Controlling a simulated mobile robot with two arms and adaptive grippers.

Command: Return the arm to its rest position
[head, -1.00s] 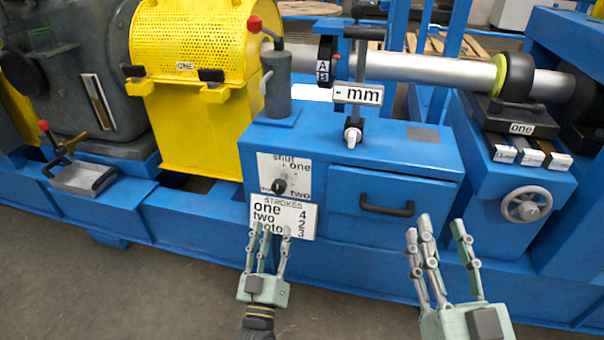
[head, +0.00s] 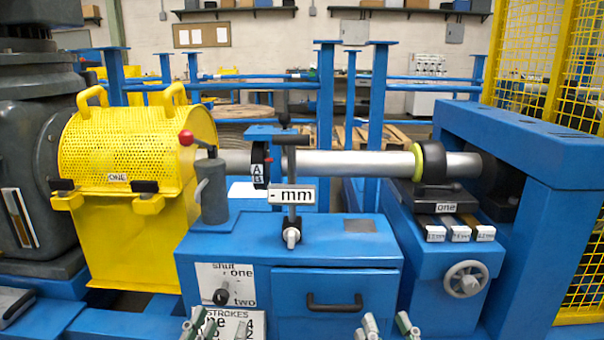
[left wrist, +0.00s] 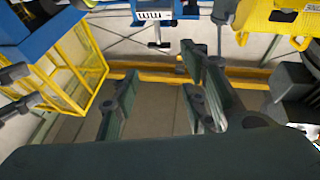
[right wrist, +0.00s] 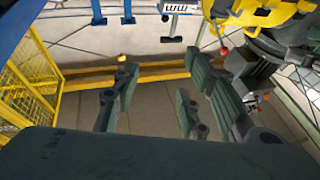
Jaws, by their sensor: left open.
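Only the fingertips of my left gripper (head: 214,325) show at the bottom edge of the head view, in front of the strokes plate. In the left wrist view my left gripper (left wrist: 165,90) has its fingers spread with nothing between them. The fingertips of my right gripper (head: 387,327) show at the bottom edge of the head view, below the drawer. In the right wrist view my right gripper (right wrist: 157,95) also has its fingers apart and empty. Both palms and arms are hidden below the head view.
A blue cabinet (head: 290,255) with a drawer handle (head: 335,304) and a selector knob (head: 221,297) stands ahead. Behind it runs a steel shaft (head: 350,163). A yellow guard (head: 135,145) is left; a handwheel (head: 466,279) and blue frame (head: 565,200) are right.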

